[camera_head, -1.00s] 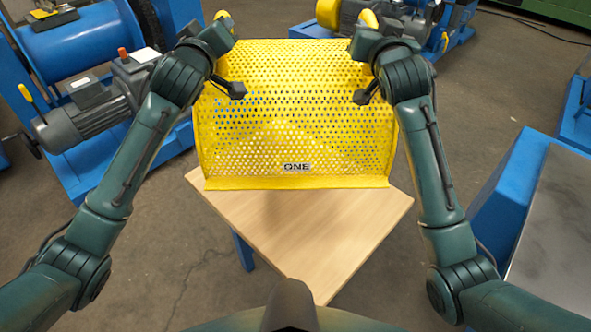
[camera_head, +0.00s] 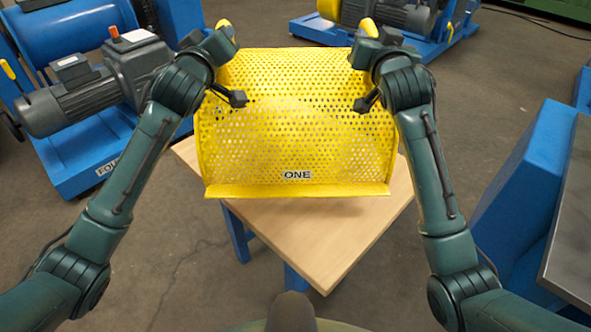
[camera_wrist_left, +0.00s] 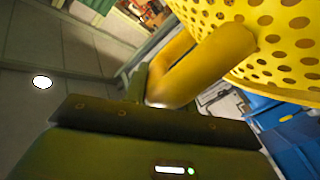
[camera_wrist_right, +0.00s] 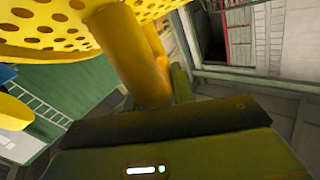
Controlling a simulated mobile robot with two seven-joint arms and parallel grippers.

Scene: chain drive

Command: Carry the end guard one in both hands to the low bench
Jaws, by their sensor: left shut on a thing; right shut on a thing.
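The end guard one (camera_head: 297,120) is a yellow perforated sheet cover with a white ONE label near its lower edge. It is held level between my arms and hides the far part of a wooden-topped table with blue legs (camera_head: 310,235), which looks to be the low bench. My left gripper (camera_head: 226,30) is shut on the guard's left handle, a yellow bar that shows in the left wrist view (camera_wrist_left: 180,70). My right gripper (camera_head: 368,30) is shut on the right handle, seen in the right wrist view (camera_wrist_right: 135,60). Whether the guard touches the table top is hard to tell.
A blue machine with a grey motor (camera_head: 75,95) stands at the left. Another blue-based machine with a motor (camera_head: 400,25) is behind. A blue block (camera_head: 525,180) and a grey-topped table (camera_head: 575,220) are at the right. Concrete floor lies open around the table.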

